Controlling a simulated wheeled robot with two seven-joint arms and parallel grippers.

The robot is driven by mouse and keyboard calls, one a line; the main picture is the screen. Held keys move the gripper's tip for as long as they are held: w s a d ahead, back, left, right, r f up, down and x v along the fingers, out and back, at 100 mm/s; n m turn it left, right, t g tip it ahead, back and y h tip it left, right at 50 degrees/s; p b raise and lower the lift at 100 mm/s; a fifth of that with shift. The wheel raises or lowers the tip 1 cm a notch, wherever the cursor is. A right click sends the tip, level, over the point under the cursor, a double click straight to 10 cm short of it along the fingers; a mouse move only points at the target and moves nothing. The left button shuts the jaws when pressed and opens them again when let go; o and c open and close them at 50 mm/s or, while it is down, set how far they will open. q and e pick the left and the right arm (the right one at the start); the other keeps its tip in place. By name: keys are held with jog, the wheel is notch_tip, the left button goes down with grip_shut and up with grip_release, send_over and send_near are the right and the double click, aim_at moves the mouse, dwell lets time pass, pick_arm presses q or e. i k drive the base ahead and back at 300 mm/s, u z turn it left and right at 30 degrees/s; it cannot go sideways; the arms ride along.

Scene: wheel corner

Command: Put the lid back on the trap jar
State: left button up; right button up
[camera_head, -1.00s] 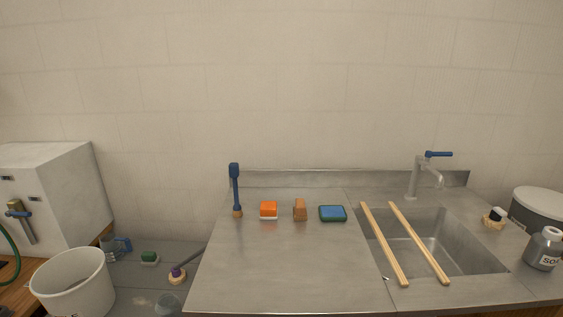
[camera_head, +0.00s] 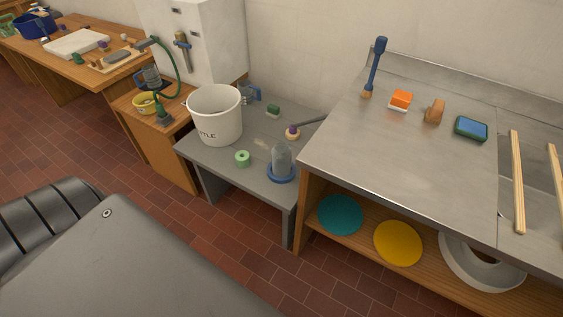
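A clear greyish jar (camera_head: 282,157) stands on the low grey table in the middle of the view. A blue ring or dish (camera_head: 281,175) is around or under its foot; I cannot tell which, nor whether this is the lid. The top of the jar looks narrow, and its details are too small to make out. I cannot pick out a separate lid with certainty. Neither of my grippers is in view.
The low grey table (camera_head: 222,163) also holds a white bucket (camera_head: 214,118), a small green roll (camera_head: 242,158) and a brush (camera_head: 293,133). The steel counter (camera_head: 400,150) rises at its right. Teal (camera_head: 340,214) and yellow (camera_head: 398,242) discs sit on the shelf below.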

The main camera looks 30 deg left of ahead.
aim_at(282, 160)
jog(key=u, duration=1.15)
jog(key=k, duration=0.65)
jog(key=z, duration=0.6)
jog(key=k, duration=0.7)
jog(key=u, duration=0.25)
jog(key=i, duration=0.5)
jog(key=u, duration=0.85)
jog(key=i, duration=0.85)
jog(key=z, duration=0.7)
jog(key=i, duration=0.65)
jog(key=z, duration=0.7)
